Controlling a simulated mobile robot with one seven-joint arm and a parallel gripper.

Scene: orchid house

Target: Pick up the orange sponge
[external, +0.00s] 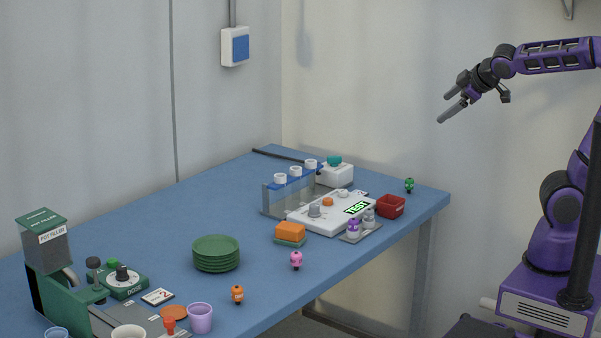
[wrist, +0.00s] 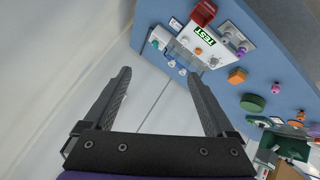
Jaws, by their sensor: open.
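The orange sponge (external: 290,230) sits on the blue table, on top of a flat greenish piece (external: 291,242), near the front edge and right of the stacked green plates. In the wrist view the orange sponge (wrist: 237,76) shows at the right, beyond my right finger. My gripper (external: 443,107) is raised in the air to the right of the table, well above and away from the sponge. In the wrist view my gripper (wrist: 160,95) has its two fingers spread wide with nothing between them.
The blue table (external: 170,215) holds green plates (external: 216,254), a white TEST device (external: 330,212), a tube rack (external: 288,192), a red bin (external: 391,206) and a pot filler (external: 50,270). A pink figurine (external: 296,261) stands near the sponge. The air around my gripper is clear.

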